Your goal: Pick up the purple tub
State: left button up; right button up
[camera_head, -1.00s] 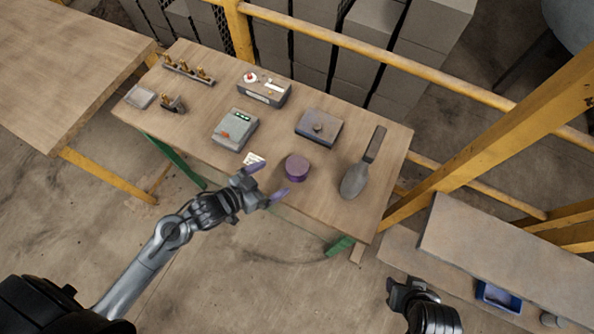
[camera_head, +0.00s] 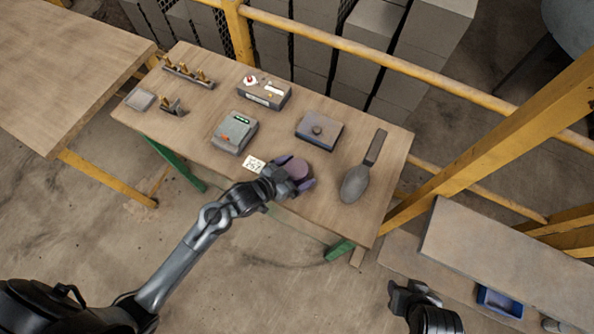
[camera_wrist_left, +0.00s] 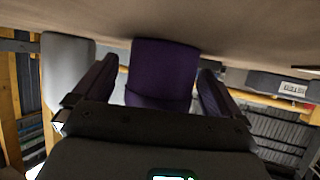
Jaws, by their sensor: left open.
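The purple tub (camera_head: 298,169) stands on the wooden table near its front edge in the head view. My left gripper (camera_head: 295,173) is open, with one finger on each side of the tub. In the left wrist view the tub (camera_wrist_left: 163,72) shows between the two fingers of the left gripper (camera_wrist_left: 160,85), with a gap visible at each side. The tub's lower part in the head view is partly hidden by the gripper. My right gripper (camera_head: 412,291) is at the lower right, away from the table; its fingers are not clear.
A grey scoop (camera_head: 356,183) lies right of the tub. A grey box with a knob (camera_head: 319,130) sits behind it. A yellow rail (camera_head: 370,53) runs behind the table.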

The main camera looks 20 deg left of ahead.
pick_arm(q)
jog(key=shift+w+f, duration=0.1)
jog(key=shift+w, duration=0.05)
jog(key=c, duration=1.2)
